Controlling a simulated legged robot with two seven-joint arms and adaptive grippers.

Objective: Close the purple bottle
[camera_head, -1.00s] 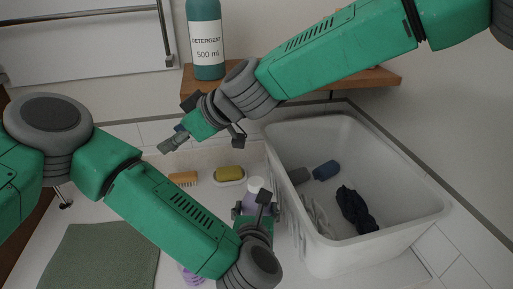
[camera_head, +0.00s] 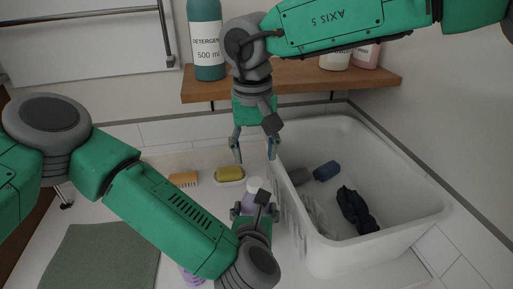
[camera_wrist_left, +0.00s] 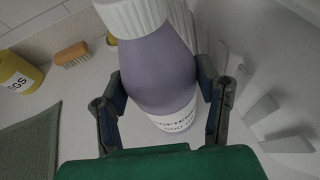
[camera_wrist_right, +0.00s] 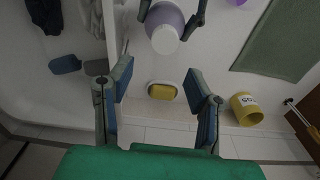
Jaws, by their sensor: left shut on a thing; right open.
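The purple bottle (camera_head: 247,202) stands upright on the white counter, its lower part mostly hidden by my left gripper (camera_head: 254,209) in the head view. The left gripper is shut around its body, as the left wrist view shows the purple body (camera_wrist_left: 158,75) between the fingers. A white ribbed cap (camera_wrist_left: 133,16) sits on the bottle's top; I cannot tell how tightly. My right gripper (camera_head: 255,153) is open and empty, pointing down above and behind the bottle. In the right wrist view the white cap (camera_wrist_right: 165,39) is beyond its fingers, apart from them.
A white basket (camera_head: 425,195) with dark cloths stands close on the right. A yellow soap in a dish (camera_head: 229,182) and a brush (camera_head: 183,179) lie behind the bottle. A wooden shelf (camera_head: 300,84) with a detergent bottle (camera_head: 207,62) is above. A green mat (camera_head: 100,258) lies front left.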

